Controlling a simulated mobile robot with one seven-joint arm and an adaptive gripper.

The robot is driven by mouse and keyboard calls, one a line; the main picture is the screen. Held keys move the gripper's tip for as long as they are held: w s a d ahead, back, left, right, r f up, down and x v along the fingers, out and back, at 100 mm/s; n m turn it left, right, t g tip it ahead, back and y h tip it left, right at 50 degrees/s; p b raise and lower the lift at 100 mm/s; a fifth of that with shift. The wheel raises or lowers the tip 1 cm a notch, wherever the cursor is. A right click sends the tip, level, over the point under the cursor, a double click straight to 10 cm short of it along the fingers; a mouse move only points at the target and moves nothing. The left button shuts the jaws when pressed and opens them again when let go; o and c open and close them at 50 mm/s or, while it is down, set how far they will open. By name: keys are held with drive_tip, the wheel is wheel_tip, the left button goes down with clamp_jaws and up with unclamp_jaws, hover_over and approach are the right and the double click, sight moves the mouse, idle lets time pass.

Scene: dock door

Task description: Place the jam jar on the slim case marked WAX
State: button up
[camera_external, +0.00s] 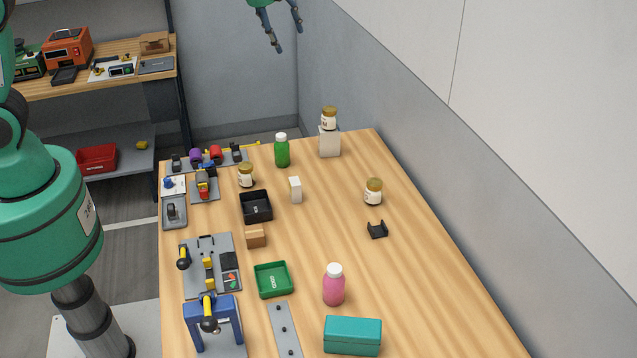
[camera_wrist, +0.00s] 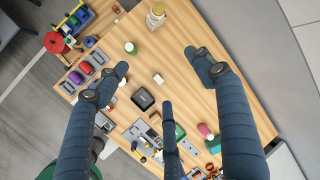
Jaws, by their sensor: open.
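Several jars with brown-gold lids and pale labels show in the external view. One jar (camera_external: 329,118) stands upright on top of a white box (camera_external: 329,143) at the far end of the table; it also shows in the wrist view (camera_wrist: 157,14). Another jar (camera_external: 245,175) stands left of centre, and another (camera_external: 374,192) at the right. A small, narrow white case (camera_external: 295,190) stands upright between them, also in the wrist view (camera_wrist: 158,78). I cannot read WAX on anything. My gripper (camera_external: 288,39) is open and empty, high above the table's far end.
A green bottle (camera_external: 282,151), black tray (camera_external: 256,207), brown block (camera_external: 256,238), green tray (camera_external: 273,281), pink bottle (camera_external: 334,286), black holder (camera_external: 377,230) and teal box (camera_external: 352,336) stand on the table. Fixtures line the left edge. A wall runs along the right.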

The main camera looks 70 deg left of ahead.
drive_tip(key=s+d+r+n+h, duration=0.1)
drive_tip(key=s+d+r+n, duration=0.4)
drive_tip(key=s, duration=0.5)
drive_tip(key=s+d+r+n, duration=0.3)
drive_tip(key=s+d+r, duration=0.25)
drive_tip(key=s, duration=0.55)
drive_tip(key=s+d+n, duration=0.3)
drive_tip(key=s+n, duration=0.1)
drive_tip(key=s, duration=0.7)
drive_tip(key=s+d+f+n+t+h, duration=0.1)
drive_tip(key=s+d+n, duration=0.2)
drive_tip(key=s, duration=0.8)
drive_tip(key=n, duration=0.2)
drive_tip(key=shift+s+n+t, duration=0.2)
drive_tip(key=shift+n+t, duration=0.1)
wheel_tip(320, 180, down, 18)
drive_tip(key=b, duration=1.7)
drive_tip(key=shift+r+b, duration=0.2)
drive_tip(key=shift+b, duration=0.1)
